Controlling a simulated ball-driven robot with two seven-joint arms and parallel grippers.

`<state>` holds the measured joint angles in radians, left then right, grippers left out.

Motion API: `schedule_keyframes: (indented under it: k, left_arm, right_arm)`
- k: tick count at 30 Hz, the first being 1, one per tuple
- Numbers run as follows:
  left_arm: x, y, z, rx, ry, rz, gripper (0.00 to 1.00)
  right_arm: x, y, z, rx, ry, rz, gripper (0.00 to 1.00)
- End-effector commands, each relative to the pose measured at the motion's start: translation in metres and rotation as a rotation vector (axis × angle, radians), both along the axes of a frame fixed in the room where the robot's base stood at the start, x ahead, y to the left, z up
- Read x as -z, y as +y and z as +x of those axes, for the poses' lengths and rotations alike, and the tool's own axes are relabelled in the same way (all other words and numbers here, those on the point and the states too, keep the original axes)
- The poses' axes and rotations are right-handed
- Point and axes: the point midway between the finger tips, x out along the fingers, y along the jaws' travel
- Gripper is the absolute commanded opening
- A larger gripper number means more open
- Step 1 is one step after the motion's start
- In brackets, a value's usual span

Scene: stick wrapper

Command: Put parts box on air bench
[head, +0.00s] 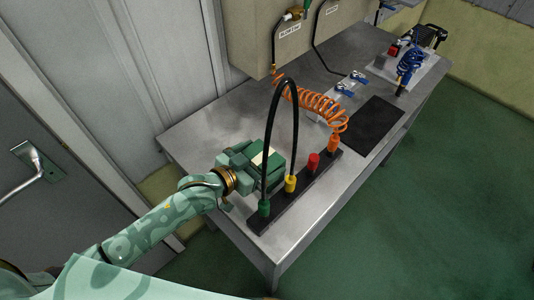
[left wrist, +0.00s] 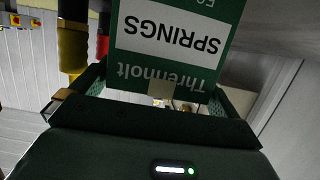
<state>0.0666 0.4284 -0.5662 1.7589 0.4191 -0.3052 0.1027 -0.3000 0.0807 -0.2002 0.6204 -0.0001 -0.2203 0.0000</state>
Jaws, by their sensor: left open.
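The parts box (left wrist: 175,45) is green with a white label reading SPRINGS, upside down in the left wrist view. In the head view a dark green box shape (head: 270,160) with a cream patch sits at the near end of the grey metal air bench (head: 205,130). My left gripper (head: 250,163) is at this box, and its open fingers (left wrist: 165,95) lie to either side of the box's lower part in the left wrist view. Whether the fingers touch the box cannot be told. The box's underside is hidden. My right gripper is not in view.
A black strip (head: 285,200) with green, yellow, red and orange fittings stands close to my left gripper. A black hose (head: 296,110) arches over it. An orange coiled hose (head: 310,103), a dark mat (head: 370,128) and blue tools lie farther along. A door is at left.

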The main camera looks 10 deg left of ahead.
Motion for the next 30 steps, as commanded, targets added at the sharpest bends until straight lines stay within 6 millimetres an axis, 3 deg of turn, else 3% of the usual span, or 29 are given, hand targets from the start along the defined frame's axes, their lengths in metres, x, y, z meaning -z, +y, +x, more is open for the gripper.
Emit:
schedule_keyframes:
  k: [6,12,30]
  left_arm:
    - [-0.018,0.028,-0.043,0.001,0.001,0.002,1.0]
    - [-0.025,0.044,-0.067,0.0,0.001,0.002,1.0]
    - [-0.027,0.047,-0.072,0.0,0.0,0.0,1.0]
  right_arm:
    - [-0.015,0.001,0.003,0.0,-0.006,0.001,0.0]
    - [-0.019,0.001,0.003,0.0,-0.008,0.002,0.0]
    - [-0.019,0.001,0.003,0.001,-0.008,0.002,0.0]
